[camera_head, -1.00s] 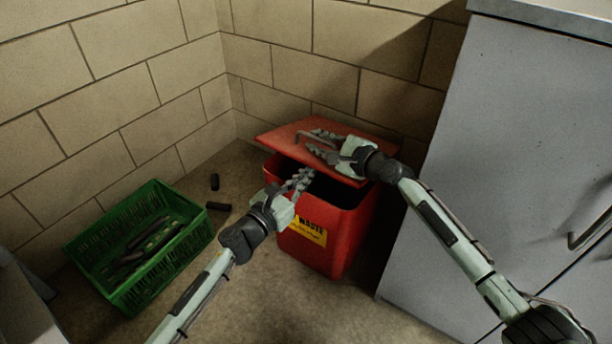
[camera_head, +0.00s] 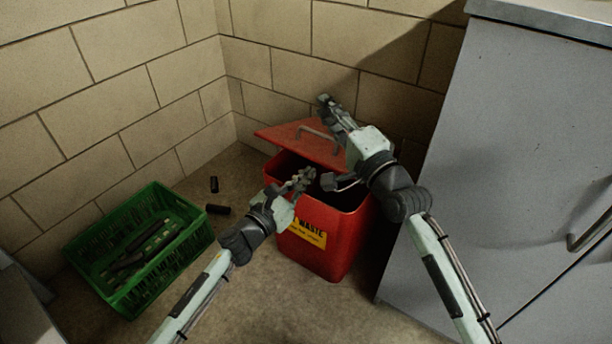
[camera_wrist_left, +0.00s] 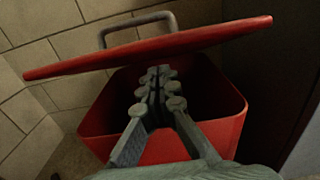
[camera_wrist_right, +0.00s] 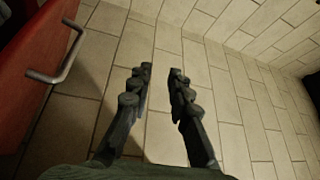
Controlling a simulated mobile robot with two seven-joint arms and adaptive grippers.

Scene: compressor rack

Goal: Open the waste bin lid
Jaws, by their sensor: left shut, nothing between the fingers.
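The red waste bin (camera_head: 318,258) stands on the floor with a yellow waste label. Its lid (camera_head: 291,137) is partly raised and tilted, with a dark opening beneath; its grey handle (camera_head: 320,134) is free. In the left wrist view, the lid (camera_wrist_left: 150,53) slants above the bin's open mouth. My left gripper (camera_head: 306,176) is shut and empty, at the opening in front of the lid; contact cannot be told. My right gripper (camera_head: 327,141) is open and empty, above the bin's right side. In its wrist view, its spread fingers (camera_wrist_right: 160,80) face the wall, beside the handle (camera_wrist_right: 66,62).
A green crate (camera_head: 84,266) with dark items stands on the floor at the left. Block walls (camera_head: 170,100) close the corner behind. A grey cabinet (camera_head: 490,160) stands close on the right.

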